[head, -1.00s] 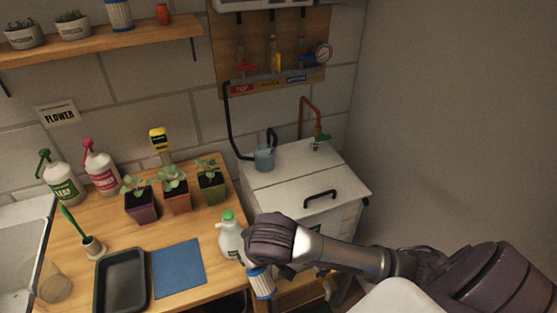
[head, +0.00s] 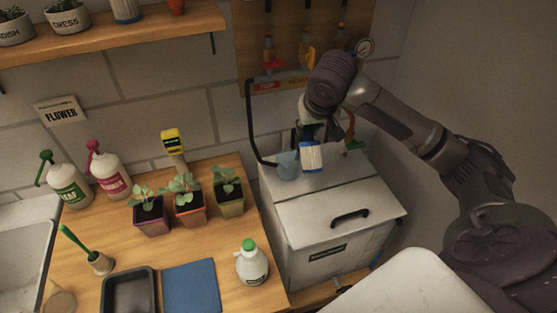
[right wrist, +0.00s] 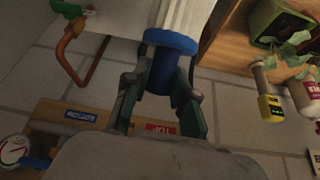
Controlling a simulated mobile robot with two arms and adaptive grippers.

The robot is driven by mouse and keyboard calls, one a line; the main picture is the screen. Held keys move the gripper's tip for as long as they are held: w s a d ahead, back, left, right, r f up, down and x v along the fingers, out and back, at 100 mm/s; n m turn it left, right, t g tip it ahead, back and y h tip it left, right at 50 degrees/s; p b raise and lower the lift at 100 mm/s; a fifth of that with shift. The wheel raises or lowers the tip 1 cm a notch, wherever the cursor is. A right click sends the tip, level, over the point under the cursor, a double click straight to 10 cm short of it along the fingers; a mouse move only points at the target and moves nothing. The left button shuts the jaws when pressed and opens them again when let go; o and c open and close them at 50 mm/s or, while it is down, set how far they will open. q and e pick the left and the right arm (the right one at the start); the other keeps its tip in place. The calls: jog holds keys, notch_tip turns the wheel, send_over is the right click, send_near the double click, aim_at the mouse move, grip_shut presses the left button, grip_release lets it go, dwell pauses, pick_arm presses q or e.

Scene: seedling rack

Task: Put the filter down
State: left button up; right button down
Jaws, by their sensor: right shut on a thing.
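The filter (head: 312,157), a white pleated cartridge with blue ends, is held by my right gripper (head: 309,132), which points down. In the head view it hangs over the back of the white cabinet's top, just right of a translucent blue cup (head: 288,165). I cannot tell its exact height above the top. In the right wrist view the filter's blue end (right wrist: 170,40) sits between the two fingers (right wrist: 160,88) of my right gripper. My left gripper is not in view.
The white cabinet (head: 335,215) has a black handle; a black hose and copper pipe are at its back. The wooden table (head: 225,262) holds seedling pots, a white bottle (head: 251,262), a blue mat (head: 191,288) and a black tray (head: 129,270). A similar cartridge (head: 126,10) stands on the shelf.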

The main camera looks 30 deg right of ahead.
jog(key=shift+w+d+r, duration=0.35)
jog(key=shift+d+r, duration=0.15)
jog(key=shift+r, duration=0.25)
pick_arm(q)
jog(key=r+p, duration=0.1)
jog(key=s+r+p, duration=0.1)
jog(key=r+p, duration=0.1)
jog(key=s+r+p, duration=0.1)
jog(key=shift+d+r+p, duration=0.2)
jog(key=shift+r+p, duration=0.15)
jog(key=shift+p, duration=0.05)
pick_arm(e)
jog(key=w+f, duration=1)
jog(key=w, duration=0.1)
jog(key=shift+w+d+f, duration=0.25)
jog(key=shift+w+d, duration=0.05)
jog(key=shift+d, duration=0.05)
